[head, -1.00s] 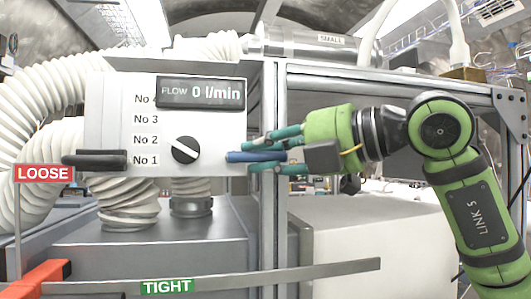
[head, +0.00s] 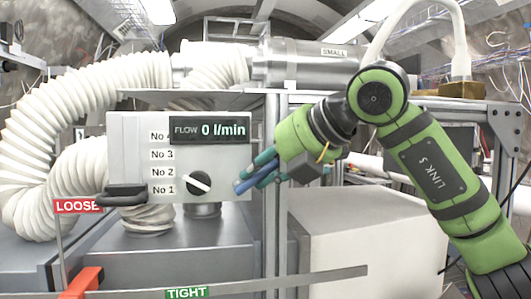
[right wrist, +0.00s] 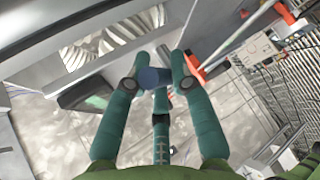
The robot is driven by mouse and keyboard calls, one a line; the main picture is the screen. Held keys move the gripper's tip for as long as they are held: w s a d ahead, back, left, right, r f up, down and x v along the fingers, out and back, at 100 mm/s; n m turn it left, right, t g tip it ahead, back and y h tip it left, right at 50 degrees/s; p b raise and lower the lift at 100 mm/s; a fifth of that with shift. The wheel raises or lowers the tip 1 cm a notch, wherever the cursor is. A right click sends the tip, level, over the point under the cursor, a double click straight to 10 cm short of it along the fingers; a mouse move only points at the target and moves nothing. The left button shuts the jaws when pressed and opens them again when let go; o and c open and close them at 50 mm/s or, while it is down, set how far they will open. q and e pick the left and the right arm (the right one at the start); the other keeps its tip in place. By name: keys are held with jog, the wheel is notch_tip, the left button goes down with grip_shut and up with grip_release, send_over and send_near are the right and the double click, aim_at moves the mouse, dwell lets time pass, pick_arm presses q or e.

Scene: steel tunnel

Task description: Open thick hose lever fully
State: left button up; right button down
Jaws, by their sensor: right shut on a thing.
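My right gripper (head: 258,170) is shut on a blue bar-shaped handle (head: 241,186) at the right edge of the flow panel. The handle slants, its left end lower. In the right wrist view the teal fingertips (right wrist: 158,80) close around the blue handle's round end (right wrist: 154,77). Whether the handle joins the panel is hidden. A thick white ribbed hose (head: 35,130) curves behind the panel at left. A red-orange lever-like part (head: 82,283) stands at lower left, between the LOOSE sign (head: 78,206) and the TIGHT sign (head: 187,292). My left gripper is out of view.
The flow panel (head: 128,140) reads 0 l/min and has a black-and-white knob (head: 199,184). A black handle (head: 122,195) sticks out at its left. A steel frame post (head: 271,225) stands right beside my right gripper. A pale box (head: 350,235) lies behind it.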

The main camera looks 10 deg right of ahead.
aim_at(239, 180)
jog(key=shift+a+r+n+g+h+p, duration=0.4)
jog(key=shift+r+n+h+p, duration=0.3)
jog(key=shift+h+p, duration=0.45)
jog(key=shift+a+r+n+h+p, duration=0.1)
jog(key=shift+a+n+h+p, duration=0.35)
jog(key=shift+h, duration=0.3)
jog(key=a+n+h+p, duration=0.1)
jog(key=h, duration=0.1)
jog(key=shift+r+h+p, duration=0.1)
jog(key=shift+h+p, duration=0.2)
jog(key=shift+a+n+h+p, duration=0.4)
jog(key=shift+a+n+h, duration=0.2)
jog(key=shift+h, duration=0.6)
jog(key=c, duration=1.1)
grip_release()
jog(key=shift+o, duration=0.2)
